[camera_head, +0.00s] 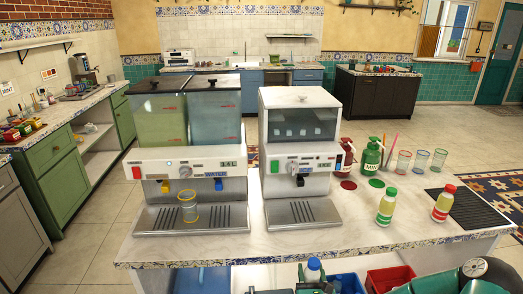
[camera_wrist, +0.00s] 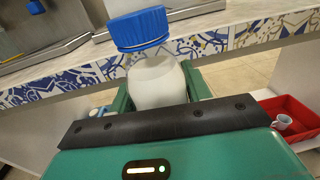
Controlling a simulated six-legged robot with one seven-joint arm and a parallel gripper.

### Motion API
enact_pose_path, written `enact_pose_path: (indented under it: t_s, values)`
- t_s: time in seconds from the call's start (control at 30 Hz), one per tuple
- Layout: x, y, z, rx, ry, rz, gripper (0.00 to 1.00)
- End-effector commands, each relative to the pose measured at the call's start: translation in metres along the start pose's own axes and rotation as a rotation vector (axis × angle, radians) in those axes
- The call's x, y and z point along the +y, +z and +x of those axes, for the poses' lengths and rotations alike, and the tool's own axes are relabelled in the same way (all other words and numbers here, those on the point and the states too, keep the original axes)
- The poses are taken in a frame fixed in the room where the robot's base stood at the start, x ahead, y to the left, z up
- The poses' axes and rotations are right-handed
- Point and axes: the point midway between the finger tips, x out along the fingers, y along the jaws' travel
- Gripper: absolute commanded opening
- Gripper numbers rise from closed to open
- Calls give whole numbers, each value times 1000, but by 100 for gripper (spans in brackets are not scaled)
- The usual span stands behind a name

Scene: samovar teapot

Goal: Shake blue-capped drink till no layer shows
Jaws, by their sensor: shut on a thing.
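The blue-capped drink (camera_wrist: 157,76) is a pale, milky bottle with a ribbed blue cap, held between the green fingers of my gripper (camera_wrist: 160,92). In the wrist view its visible upper body looks evenly whitish; its lower part is hidden behind my gripper's dark edge. In the head view the blue-capped drink (camera_head: 313,270) shows at the bottom middle, in front of the counter's tiled front edge, cap up. My gripper (camera_head: 314,284) is shut on it there, partly cut off by the picture's edge.
The counter (camera_head: 400,205) holds two dispensers (camera_head: 190,150) (camera_head: 300,140), a yellow-rimmed glass (camera_head: 188,206), a green-capped bottle (camera_head: 386,207) and a red-capped bottle (camera_head: 443,203). Below the counter is a red bin (camera_wrist: 290,122) with a white cup (camera_wrist: 282,122). The counter edge is close to the held bottle.

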Motion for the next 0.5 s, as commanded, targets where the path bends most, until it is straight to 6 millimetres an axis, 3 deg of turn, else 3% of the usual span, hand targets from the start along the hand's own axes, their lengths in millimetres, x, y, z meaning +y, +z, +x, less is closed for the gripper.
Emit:
enact_pose_path:
  t_s: [0.17, 0.5]
  values:
    - [0, 3, 0, 1, 1, 1, 18]
    - [1, -38, 0, 1, 1, 2, 18]
